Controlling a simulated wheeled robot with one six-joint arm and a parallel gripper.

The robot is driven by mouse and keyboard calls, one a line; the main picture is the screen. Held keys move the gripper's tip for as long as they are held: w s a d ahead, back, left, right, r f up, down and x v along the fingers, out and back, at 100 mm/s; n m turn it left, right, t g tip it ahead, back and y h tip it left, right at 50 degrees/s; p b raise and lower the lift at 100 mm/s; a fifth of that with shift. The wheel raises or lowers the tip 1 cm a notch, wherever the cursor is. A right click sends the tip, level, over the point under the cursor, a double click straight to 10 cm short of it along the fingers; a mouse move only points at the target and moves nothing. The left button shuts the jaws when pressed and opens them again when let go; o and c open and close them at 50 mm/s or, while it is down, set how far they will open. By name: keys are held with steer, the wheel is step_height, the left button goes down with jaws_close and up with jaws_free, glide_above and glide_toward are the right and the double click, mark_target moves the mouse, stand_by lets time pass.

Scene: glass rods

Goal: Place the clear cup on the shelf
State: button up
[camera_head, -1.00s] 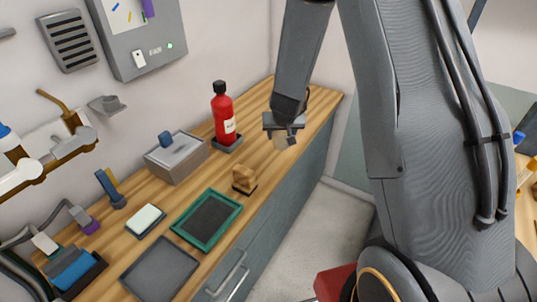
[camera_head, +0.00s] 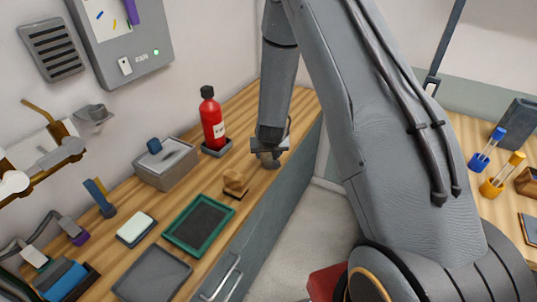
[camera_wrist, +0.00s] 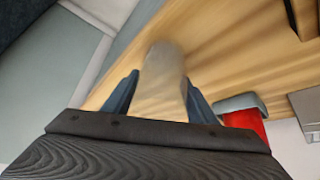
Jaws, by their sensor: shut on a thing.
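The clear cup (camera_wrist: 163,78) is see-through and pale, between the two dark blue fingers of my gripper (camera_wrist: 160,98) in the wrist view. My gripper (camera_head: 268,150) is shut on it. In the head view the cup (camera_head: 269,161) shows faintly below the jaws, above or at the wooden counter's right edge; I cannot tell whether it touches the wood. A narrow brown ledge (camera_head: 42,176) with white and grey items is on the wall at the left; I cannot tell whether it is the shelf.
A red bottle (camera_head: 212,125) stands just left of my gripper. A grey box (camera_head: 168,170), a small wooden block (camera_head: 235,183) and a green-rimmed tray (camera_head: 172,232) lie on the counter. Blue and yellow tube holders (camera_head: 483,160) stand on another counter at the right.

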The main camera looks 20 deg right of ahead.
steer(key=shift+f, duration=0.25)
steer(key=shift+f, duration=0.1)
steer(key=o, duration=1.1)
steer(key=shift+c, duration=0.2)
